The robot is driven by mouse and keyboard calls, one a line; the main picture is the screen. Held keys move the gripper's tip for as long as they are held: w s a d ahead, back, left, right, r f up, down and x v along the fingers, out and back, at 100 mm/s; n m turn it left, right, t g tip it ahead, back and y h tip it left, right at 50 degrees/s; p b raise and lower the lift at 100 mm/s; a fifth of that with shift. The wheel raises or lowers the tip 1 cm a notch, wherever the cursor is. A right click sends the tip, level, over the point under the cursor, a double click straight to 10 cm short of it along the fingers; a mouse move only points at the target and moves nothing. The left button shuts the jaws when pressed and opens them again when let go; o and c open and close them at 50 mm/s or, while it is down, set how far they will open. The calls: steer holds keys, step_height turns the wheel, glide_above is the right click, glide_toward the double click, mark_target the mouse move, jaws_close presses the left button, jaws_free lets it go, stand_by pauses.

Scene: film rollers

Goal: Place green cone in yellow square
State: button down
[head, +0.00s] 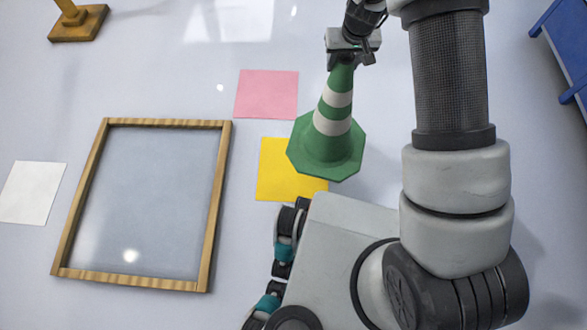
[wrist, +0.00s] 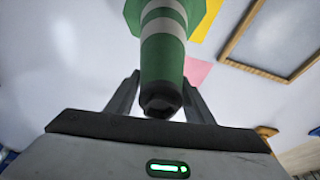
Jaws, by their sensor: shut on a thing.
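The green cone (head: 327,150) has white stripes and a wide octagonal base. My gripper (head: 345,62) is shut on its narrow top. In the head view the cone is roughly upright, a little tilted, with its base overlapping the right part of the yellow square (head: 275,180). I cannot tell for sure whether the base touches the floor. In the wrist view the cone (wrist: 163,50) stands between the two fingers (wrist: 160,100), its tip near the palm. A strip of the yellow square (wrist: 208,18) shows beside it there.
A pink square (head: 267,94) lies behind the yellow one. A wooden frame (head: 218,205) lies on the floor to the left, with a white square (head: 32,192) beyond it. A wooden stand (head: 78,24) is at the back left, and a blue piece of furniture (head: 562,45) at the right edge.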

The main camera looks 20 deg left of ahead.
steer(key=s+a+f+n, duration=0.2)
steer(key=s+a+f, duration=0.2)
steer(key=a+f, duration=0.8)
step_height(320, 180, down, 10)
steer(key=a+b, duration=0.1)
steer(key=b, duration=0.2)
steer(key=shift+a+r+g+b, duration=0.2)
steer(key=shift+a+g+b, duration=0.1)
steer(key=shift+a+b, duration=0.1)
steer(key=shift+d, duration=0.1)
steer(key=c, duration=0.9)
jaws_free()
steer(key=shift+s+f, duration=0.15)
steer(key=shift+f, duration=0.05)
steer(key=shift+r, duration=0.15)
